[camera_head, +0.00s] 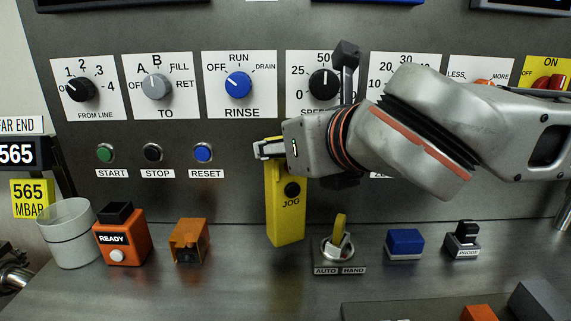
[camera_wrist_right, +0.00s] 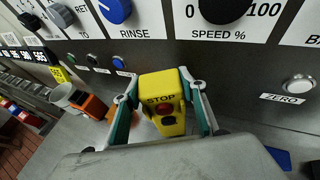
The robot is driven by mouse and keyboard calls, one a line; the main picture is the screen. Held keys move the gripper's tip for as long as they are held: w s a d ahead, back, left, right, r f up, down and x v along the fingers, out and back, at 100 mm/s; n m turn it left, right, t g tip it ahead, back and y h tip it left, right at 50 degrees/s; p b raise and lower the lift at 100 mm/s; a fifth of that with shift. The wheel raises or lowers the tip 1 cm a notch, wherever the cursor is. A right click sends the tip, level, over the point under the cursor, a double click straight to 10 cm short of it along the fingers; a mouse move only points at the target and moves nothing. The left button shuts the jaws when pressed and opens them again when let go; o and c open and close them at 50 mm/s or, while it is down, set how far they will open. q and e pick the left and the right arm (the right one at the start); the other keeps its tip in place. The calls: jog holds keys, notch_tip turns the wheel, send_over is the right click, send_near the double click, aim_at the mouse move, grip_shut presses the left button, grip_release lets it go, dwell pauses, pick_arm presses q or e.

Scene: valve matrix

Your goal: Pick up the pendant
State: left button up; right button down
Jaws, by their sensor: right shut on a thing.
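The yellow pendant (camera_head: 286,210) has a black JOG button and hangs upright in front of the panel in the head view. In the right wrist view the pendant (camera_wrist_right: 163,95) shows its top, with a STOP label and a red button. My right gripper (camera_head: 268,150) is shut on its upper part, with one finger on each side (camera_wrist_right: 165,103). The pendant's lower end appears near the ledge; I cannot tell whether it touches. My left gripper is not in view.
The panel has several knobs, such as the blue RINSE knob (camera_head: 238,85). On the ledge stand an orange READY box (camera_head: 122,243), an orange cover (camera_head: 190,240), a key switch (camera_head: 338,246), a blue block (camera_head: 405,244) and a PROBE holder (camera_head: 463,241). A whitish cup (camera_head: 68,240) is at left.

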pick_arm(q)
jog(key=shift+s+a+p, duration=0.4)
jog(key=shift+p, duration=0.95)
pick_arm(e)
notch_tip(320, 180, up, 16)
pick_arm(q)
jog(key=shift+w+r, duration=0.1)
